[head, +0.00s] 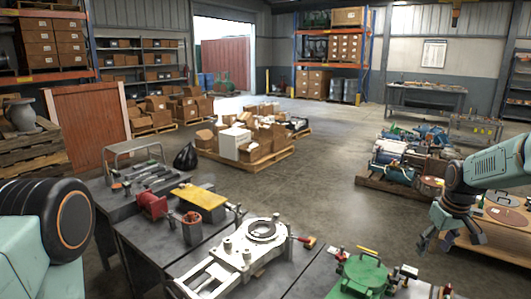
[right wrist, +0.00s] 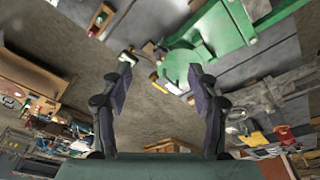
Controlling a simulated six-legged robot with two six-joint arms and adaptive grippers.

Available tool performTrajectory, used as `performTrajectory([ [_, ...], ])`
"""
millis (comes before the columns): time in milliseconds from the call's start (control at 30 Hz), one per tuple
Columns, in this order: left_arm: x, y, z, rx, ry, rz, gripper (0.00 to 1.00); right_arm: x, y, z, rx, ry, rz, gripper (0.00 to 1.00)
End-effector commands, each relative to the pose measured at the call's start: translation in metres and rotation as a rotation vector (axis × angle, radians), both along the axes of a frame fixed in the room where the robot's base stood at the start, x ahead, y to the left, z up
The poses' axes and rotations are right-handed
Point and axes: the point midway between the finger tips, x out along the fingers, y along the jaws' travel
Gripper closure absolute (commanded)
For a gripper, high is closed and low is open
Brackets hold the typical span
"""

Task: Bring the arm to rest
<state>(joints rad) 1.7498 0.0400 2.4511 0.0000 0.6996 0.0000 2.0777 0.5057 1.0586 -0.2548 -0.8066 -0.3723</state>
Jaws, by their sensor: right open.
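My right arm (head: 492,165) comes in from the right in the head view, pale green with dark joints. Its gripper (head: 436,243) hangs pointing down at the right, above the floor and clear of the bench. In the right wrist view the two dark fingers (right wrist: 160,95) stand wide apart with nothing between them. A green machine part (right wrist: 205,50) shows beyond the fingertips. The same green part (head: 362,274) lies at the bottom of the head view. My left gripper is not in view.
A dark workbench (head: 135,232) holds a pale metal vise-like fixture (head: 240,255), a red part (head: 152,203) and a yellow plate (head: 200,196). Loaded pallets stand at the middle (head: 250,171) and right (head: 385,187). Bare floor (head: 325,150) lies between them.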

Motion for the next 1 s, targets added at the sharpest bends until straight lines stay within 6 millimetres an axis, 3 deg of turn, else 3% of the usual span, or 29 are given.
performTrajectory([
  [167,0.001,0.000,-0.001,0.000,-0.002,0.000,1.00,0.008,0.020,-0.021,0.019,-0.091,-0.041,0.40],
  [267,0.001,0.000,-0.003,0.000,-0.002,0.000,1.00,0.006,0.042,-0.044,0.037,-0.140,-0.064,0.40],
  [467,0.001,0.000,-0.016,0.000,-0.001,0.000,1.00,-0.029,0.108,-0.119,0.086,-0.208,-0.122,0.40],
  [667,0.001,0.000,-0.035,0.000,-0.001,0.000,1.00,-0.110,0.172,-0.193,0.120,-0.209,-0.177,0.40],
  [800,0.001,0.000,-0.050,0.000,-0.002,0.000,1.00,-0.186,0.206,-0.233,0.120,-0.167,-0.199,0.40],
  [1000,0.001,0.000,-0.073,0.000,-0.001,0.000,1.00,-0.306,0.235,-0.269,0.090,-0.045,-0.190,0.40],
])
